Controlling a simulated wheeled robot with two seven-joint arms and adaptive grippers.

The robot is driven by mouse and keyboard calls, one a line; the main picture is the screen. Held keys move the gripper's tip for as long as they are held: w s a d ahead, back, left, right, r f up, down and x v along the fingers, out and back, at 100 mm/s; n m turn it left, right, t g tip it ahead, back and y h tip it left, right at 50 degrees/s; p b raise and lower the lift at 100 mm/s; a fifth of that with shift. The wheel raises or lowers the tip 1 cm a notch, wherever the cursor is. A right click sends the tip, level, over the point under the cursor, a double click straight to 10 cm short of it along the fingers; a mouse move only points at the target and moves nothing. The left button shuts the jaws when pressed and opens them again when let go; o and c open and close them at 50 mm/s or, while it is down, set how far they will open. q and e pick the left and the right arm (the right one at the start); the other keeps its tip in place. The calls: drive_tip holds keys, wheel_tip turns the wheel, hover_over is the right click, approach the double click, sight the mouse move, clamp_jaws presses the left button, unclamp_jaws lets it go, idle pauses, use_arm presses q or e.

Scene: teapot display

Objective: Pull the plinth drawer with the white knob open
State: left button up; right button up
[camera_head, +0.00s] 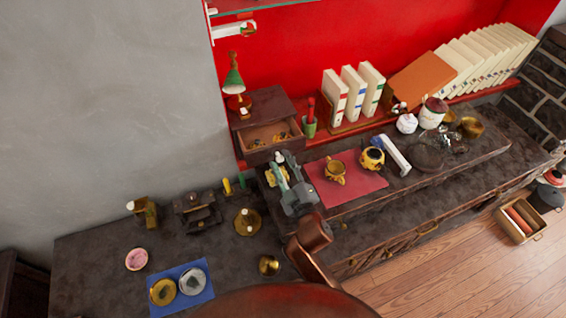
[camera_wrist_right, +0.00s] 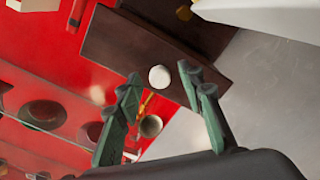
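The dark wooden plinth (camera_head: 262,106) stands against the red wall. Its drawer (camera_head: 256,149) is out of the body, and small items show inside it. The white knob (camera_wrist_right: 159,77) is on the drawer front (camera_wrist_right: 115,42) and shows as a small pale spot in the head view (camera_head: 279,157). My right gripper (camera_head: 281,164) is at the drawer front. In the right wrist view its two green fingers (camera_wrist_right: 160,76) are apart, with the knob between the tips and gaps on both sides. My left gripper is not in view.
A red mat (camera_head: 345,182) with gold teapots lies to the right of my gripper. A gold lidded piece (camera_head: 247,222) stands below left.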

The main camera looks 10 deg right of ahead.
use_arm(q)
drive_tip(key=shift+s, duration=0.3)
use_arm(e)
drive_tip(key=v, duration=1.2)
